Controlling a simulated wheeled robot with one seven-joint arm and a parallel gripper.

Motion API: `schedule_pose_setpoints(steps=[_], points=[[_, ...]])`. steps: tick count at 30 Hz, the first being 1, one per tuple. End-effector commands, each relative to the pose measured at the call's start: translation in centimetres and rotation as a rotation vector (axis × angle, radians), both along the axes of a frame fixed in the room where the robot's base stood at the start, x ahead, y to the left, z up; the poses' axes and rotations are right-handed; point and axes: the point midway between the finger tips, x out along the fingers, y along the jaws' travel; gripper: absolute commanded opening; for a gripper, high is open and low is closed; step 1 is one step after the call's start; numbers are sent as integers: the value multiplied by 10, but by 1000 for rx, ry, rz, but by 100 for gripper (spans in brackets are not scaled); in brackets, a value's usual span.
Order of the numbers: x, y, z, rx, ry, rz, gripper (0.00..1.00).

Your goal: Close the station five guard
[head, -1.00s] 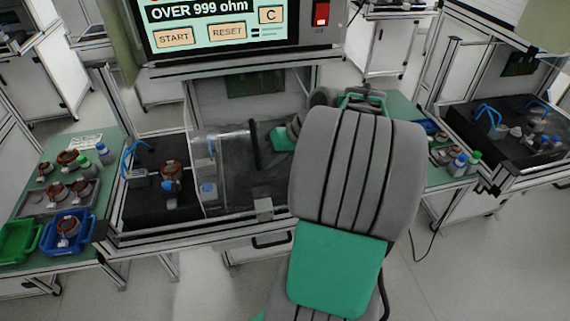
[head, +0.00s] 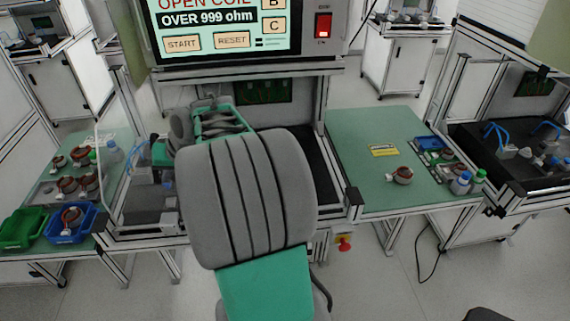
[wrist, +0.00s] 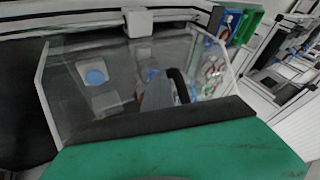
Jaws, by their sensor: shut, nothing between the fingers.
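The station guard is a clear box-like cover with a black handle. In the head view the guard (head: 122,190) stands at the left end of the station bed, partly behind my arm. In the wrist view its clear panel (wrist: 115,95) fills the middle, with the black handle (wrist: 179,86) upright on it. Through the panel show a blue round part and a blurred stator fixture. My gripper (head: 143,165) is shut and empty at the guard's right side. Its green and black end (wrist: 160,125) spans the bottom of the wrist view. Contact with the guard cannot be told.
The tester screen (head: 225,27) reads "OPEN COIL, OVER 999 ohm". The black bed (head: 322,170) is bare right of my arm. The right table (head: 370,145) holds a stator (head: 401,175) and bottles. A blue bin (head: 70,238) and green bin (head: 22,230) sit at left.

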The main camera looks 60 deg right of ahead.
Motion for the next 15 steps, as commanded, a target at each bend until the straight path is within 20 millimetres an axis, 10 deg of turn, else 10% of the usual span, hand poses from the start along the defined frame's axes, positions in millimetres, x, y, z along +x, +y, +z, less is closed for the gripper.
schedule_pose_setpoints(steps=[15], points=[[4,3,3,-1,-9,7,0]])
